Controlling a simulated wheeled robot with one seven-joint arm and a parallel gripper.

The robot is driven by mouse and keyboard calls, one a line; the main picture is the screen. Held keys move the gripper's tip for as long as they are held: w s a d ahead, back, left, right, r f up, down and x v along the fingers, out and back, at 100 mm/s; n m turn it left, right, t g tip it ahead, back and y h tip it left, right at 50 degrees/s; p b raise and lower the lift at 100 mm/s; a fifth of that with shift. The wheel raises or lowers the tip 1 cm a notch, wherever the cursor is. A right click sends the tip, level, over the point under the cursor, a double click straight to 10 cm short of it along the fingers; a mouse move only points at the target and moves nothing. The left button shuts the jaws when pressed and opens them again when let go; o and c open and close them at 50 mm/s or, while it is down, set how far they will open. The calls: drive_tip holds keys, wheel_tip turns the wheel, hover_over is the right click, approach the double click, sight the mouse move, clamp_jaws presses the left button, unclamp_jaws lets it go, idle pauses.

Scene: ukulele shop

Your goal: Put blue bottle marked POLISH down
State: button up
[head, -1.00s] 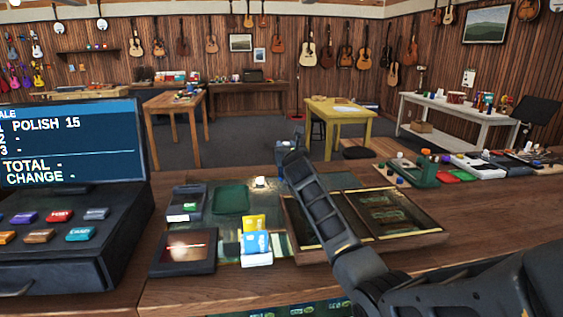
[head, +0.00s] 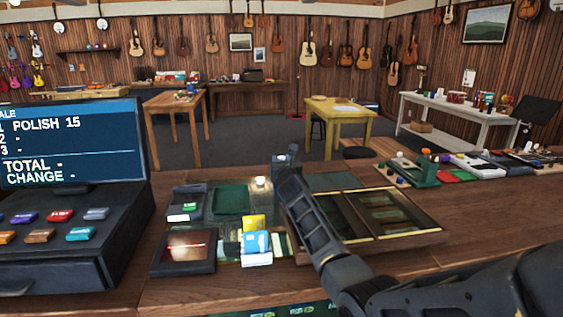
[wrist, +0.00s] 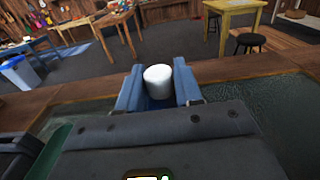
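In the wrist view the white cap of the blue bottle (wrist: 158,78) stands upright between the fingers of my gripper (wrist: 159,92). A strip of blue body shows just below the cap. The fingers are close on both sides of it, and my gripper is shut on the bottle. The POLISH marking is hidden. In the head view my gripper (head: 286,162) is over the far part of the counter (head: 500,215), behind the framed tray. My own arm hides most of the bottle there. I cannot tell whether its base touches the counter.
A two-part framed tray (head: 425,237) lies right of centre. A green tray (head: 232,199), card reader (head: 188,203), card holder (head: 257,258) and dark framed pad (head: 184,250) are left of my arm. The register (head: 65,230) stands at far left. A green mat (head: 333,181) behind the tray looks clear.

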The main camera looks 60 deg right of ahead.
drive_tip(key=o, duration=0.4)
drive_tip(key=shift+s+r, duration=0.1)
drive_tip(key=shift+r, duration=0.05)
drive_tip(key=v, duration=1.2)
